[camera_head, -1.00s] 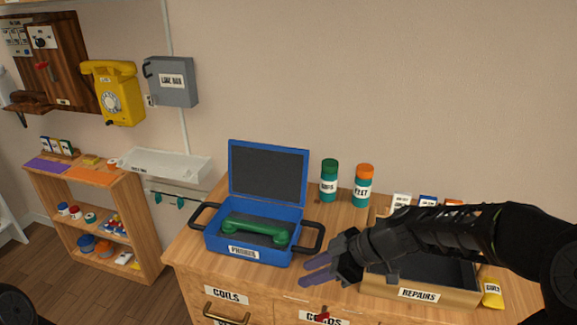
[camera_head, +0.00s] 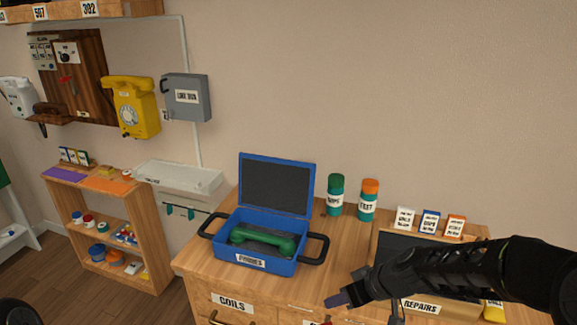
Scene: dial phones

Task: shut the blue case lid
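The blue case (camera_head: 285,264) labelled PHONES stands on the wooden cabinet top, with a black handle at each side. Its blue lid (camera_head: 277,185) with a dark inner panel stands open, upright at the back. A green handset (camera_head: 263,240) lies inside the case. My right gripper (camera_head: 338,299) is low at the front edge of the cabinet, to the right of the case and apart from it. My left gripper is not in view.
A REPAIRS box (camera_head: 425,305) lies partly behind my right arm. Two canisters, green-topped (camera_head: 335,195) and orange-topped (camera_head: 368,200), stand right of the lid. Small cards (camera_head: 430,221) stand at the back right. Bare tabletop (camera_head: 340,255) lies between case and box.

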